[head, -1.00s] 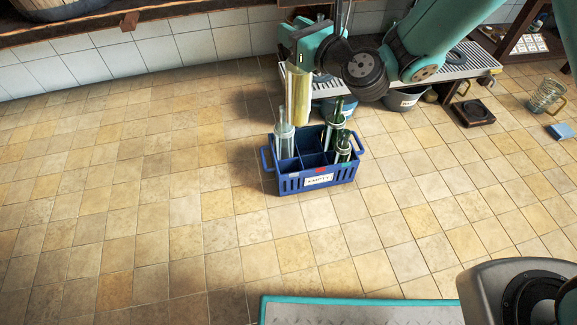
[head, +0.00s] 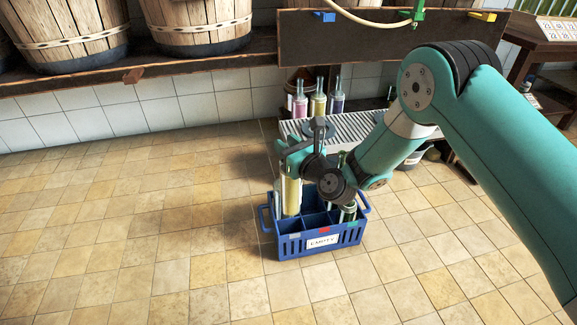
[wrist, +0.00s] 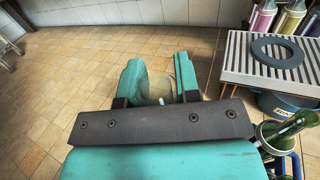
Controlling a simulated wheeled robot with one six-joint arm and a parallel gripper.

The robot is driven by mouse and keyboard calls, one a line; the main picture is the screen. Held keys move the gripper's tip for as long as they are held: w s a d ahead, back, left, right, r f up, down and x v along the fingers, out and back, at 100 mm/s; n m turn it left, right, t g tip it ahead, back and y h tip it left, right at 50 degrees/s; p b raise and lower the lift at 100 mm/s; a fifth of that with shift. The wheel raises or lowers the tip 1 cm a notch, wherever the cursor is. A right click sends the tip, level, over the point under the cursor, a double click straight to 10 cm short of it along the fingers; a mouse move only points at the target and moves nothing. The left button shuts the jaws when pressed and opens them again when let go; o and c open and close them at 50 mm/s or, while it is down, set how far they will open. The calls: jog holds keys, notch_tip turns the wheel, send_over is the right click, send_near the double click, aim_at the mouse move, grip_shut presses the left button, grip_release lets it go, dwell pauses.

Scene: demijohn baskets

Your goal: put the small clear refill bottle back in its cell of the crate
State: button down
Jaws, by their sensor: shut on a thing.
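My gripper (head: 290,158) is shut on a see-through, yellow-tinted bottle (head: 291,192), held upright. In the wrist view the two teal fingers (wrist: 160,88) close on its pale round top. The blue crate (head: 323,243) stands on the floor with a label reading EMPTY. The held bottle's lower end overlaps the crate's left cells; I cannot tell whether it is inside one or just above. A clear bottle stands at the crate's left, largely hidden behind the held one. Green bottles (head: 348,212) stand at the right, partly hidden by my arm. Middle cells look empty.
A low grated bench (head: 300,128) stands close behind the crate, with pink, yellow and dark bottles (head: 318,103) on it. A black ring (wrist: 278,52) lies on the grating in the wrist view. Tiled floor (head: 150,250) left and front is clear.

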aim_at(287, 197)
notch_tip(287, 197, down, 19)
jog(key=b, duration=1.2)
jog(key=shift+r, duration=0.2)
jog(key=shift+f, duration=0.15)
jog(key=c, duration=0.8)
grip_release()
